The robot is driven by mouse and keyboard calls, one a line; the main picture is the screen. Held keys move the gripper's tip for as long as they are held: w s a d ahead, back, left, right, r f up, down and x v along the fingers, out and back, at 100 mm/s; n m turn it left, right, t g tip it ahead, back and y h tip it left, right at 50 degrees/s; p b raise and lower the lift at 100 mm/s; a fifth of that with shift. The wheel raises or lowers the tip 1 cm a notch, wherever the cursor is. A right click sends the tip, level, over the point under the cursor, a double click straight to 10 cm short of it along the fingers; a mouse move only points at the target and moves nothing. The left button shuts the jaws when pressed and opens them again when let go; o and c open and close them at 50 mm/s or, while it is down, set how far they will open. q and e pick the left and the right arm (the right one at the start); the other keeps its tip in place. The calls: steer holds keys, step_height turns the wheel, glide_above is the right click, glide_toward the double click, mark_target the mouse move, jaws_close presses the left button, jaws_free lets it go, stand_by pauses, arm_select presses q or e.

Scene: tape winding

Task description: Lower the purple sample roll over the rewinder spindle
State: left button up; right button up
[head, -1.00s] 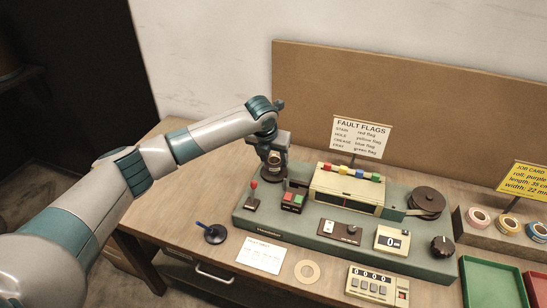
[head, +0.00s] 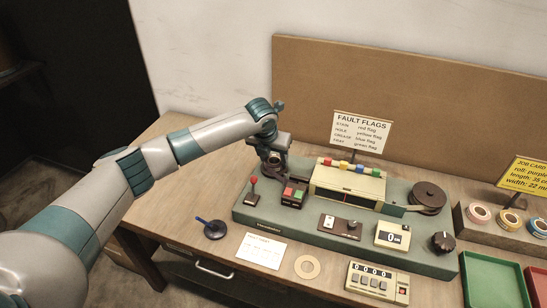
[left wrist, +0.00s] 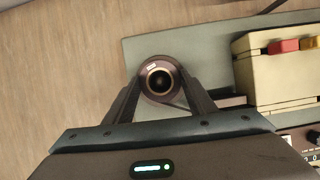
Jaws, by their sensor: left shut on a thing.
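My left gripper (head: 272,166) is at the left end of the grey-green rewinder (head: 330,238), fingers pointing down. In the left wrist view its two fingertips (left wrist: 161,88) are shut on the purple sample roll (left wrist: 146,88), one finger on each side. The roll shows as a dark purple ring with a small white label, a tan core and a dark centre. The rewinder's base lies beneath it. I cannot make out the spindle, or whether it is inside the core. My right gripper is in neither view.
A red-knobbed lever (head: 252,188) and a red-and-green button box (head: 293,195) stand close to the gripper. The cream housing (head: 347,186) with coloured flags is to its right. A blue-handled tool (head: 212,230) and a tan ring (head: 307,267) lie in front.

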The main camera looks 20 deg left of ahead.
arm_select(q)
steer(key=o, duration=1.4)
steer(key=shift+o, duration=0.2)
steer(key=shift+r, duration=0.15)
step_height(320, 180, up, 7)
steer(key=p, duration=0.6)
steer(key=shift+p, duration=0.4)
steer(key=shift+s+f, duration=0.1)
steer(key=shift+f, duration=0.1)
